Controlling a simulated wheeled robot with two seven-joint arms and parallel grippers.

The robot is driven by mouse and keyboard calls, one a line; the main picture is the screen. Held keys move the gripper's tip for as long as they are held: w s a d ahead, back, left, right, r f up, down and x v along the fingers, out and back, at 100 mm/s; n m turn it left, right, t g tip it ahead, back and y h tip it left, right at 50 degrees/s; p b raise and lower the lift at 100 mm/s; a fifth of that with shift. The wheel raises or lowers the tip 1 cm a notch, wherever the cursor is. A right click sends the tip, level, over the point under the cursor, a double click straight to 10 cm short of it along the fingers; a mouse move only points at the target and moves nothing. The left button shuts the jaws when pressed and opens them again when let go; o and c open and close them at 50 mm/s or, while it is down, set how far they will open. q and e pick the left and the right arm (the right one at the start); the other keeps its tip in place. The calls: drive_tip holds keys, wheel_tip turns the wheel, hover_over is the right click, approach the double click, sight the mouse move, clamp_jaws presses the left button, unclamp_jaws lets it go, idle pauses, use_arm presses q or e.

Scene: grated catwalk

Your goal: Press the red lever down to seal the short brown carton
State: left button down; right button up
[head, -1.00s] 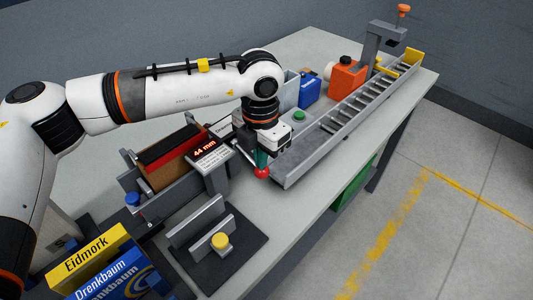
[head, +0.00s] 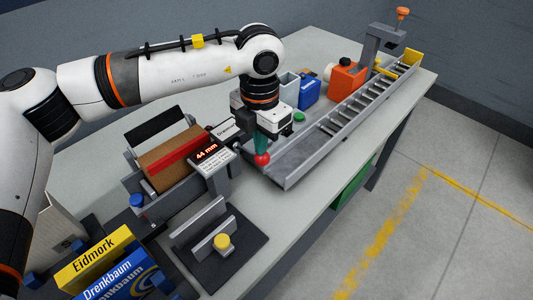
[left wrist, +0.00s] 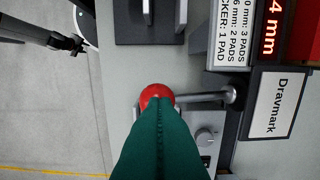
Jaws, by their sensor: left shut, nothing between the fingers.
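The short brown carton (head: 165,171) sits in the grey sealing station on the table. A red strip (head: 172,153) lies across its top. A black plate (head: 156,125) stands tilted up behind it, clear of the carton. The lever's red ball knob (head: 263,160) is right at the tip of my left gripper (head: 261,149), whose green fingers are shut and empty. In the left wrist view the knob (left wrist: 157,94) shows just beyond the fingers (left wrist: 160,130), with its metal rod (left wrist: 200,97) running right to a pivot. Whether they touch is unclear.
A display (head: 208,153) reads 44 mm. A fixture with a yellow knob (head: 222,242) stands in front. A roller chute (head: 350,115) runs to the back right. Eidmork (head: 93,257) and Drenkbaum boxes (head: 125,277) are at lower left. An orange container (head: 346,78) stands behind the chute.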

use_arm(q)
wheel_tip(320, 180, up, 8)
drive_tip(key=p, duration=0.3)
idle(0.4)
drive_tip(key=shift+f, duration=0.15)
idle(0.4)
